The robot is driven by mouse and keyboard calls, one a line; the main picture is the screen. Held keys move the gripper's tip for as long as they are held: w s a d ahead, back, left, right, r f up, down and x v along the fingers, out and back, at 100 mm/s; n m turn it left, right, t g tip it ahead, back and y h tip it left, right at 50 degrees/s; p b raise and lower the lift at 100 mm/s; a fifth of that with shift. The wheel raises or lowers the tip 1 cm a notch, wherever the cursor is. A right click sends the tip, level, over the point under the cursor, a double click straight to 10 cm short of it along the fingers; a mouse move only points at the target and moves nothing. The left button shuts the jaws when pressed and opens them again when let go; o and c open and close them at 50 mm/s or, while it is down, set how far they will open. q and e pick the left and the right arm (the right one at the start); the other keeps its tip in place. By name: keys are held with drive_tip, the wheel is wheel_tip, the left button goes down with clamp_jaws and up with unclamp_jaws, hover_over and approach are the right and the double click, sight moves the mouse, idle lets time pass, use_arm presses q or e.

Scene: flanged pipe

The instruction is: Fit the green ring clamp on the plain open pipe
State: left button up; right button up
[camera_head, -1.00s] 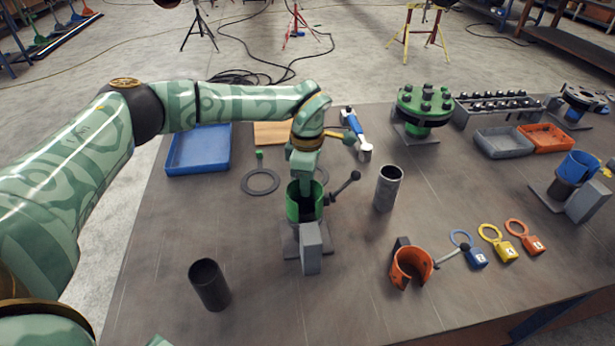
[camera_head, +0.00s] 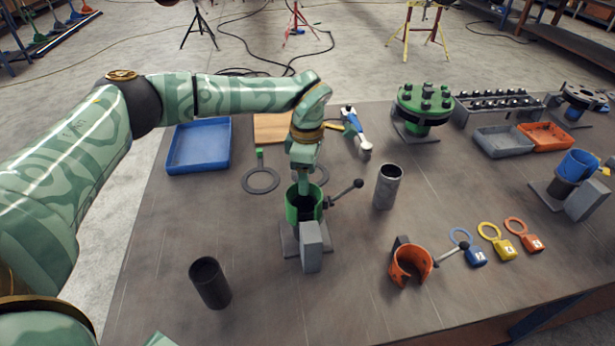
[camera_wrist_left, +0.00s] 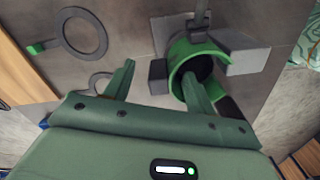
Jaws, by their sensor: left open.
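The green ring clamp (camera_head: 291,212) sits on a grey plate with a grey block, left of the table's middle, its black-knobbed lever out to the right. It also shows in the wrist view (camera_wrist_left: 185,52), around a dark opening. My left gripper (camera_head: 303,186) is open at the clamp's top. In the wrist view (camera_wrist_left: 160,80), one finger overlaps the clamp's opening and the other is outside it; contact is unclear. A grey open pipe (camera_head: 387,190) stands upright to the right. A dark open pipe (camera_head: 211,287) stands at the front left.
An orange clamp (camera_head: 402,268) and several coloured tags lie at the front right. A blue clamp (camera_head: 577,163) is on a stand at far right. A blue tray (camera_head: 200,160), a green flange (camera_head: 424,112) and small bins line the back. The table between the two pipes' front is clear.

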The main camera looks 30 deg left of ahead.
use_arm(q)
wheel_tip(320, 180, up, 24)
drive_tip(key=p, duration=1.3)
drive_tip(key=shift+f, duration=0.15)
use_arm(e)
wheel_tip(320, 180, up, 13)
drive_tip(key=w, duration=0.2)
drive_tip(key=shift+r+t, duration=0.15)
drive_tip(key=shift+t, duration=0.15)
